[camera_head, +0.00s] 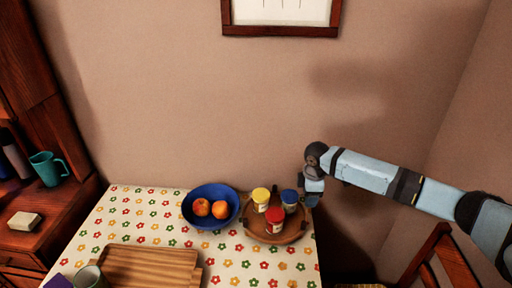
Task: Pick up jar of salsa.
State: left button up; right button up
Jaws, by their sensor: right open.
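Three small jars stand upright on a round wooden tray (254,229) on the table. One jar has a yellow lid (261,195), one a blue lid (290,197), and one a red lid (275,215). The labels are too small to read, so I cannot tell for sure which is the salsa. My right gripper (312,199) is open and points down at the tray's right edge, just right of the blue-lidded jar. It holds no jar. My left gripper is out of view.
A blue bowl (188,211) with two orange-red fruits stands left of the round tray. A wooden board (150,265) and a mug (91,277) are at the front left. A chair (440,255) is at the right. A cabinet with a teal mug (46,168) stands at the left.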

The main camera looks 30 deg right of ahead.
aim_at(275, 222)
jog(key=k+j, duration=0.1)
jog(key=j, duration=0.85)
jog(key=k+j, duration=0.15)
jog(key=j, duration=0.35)
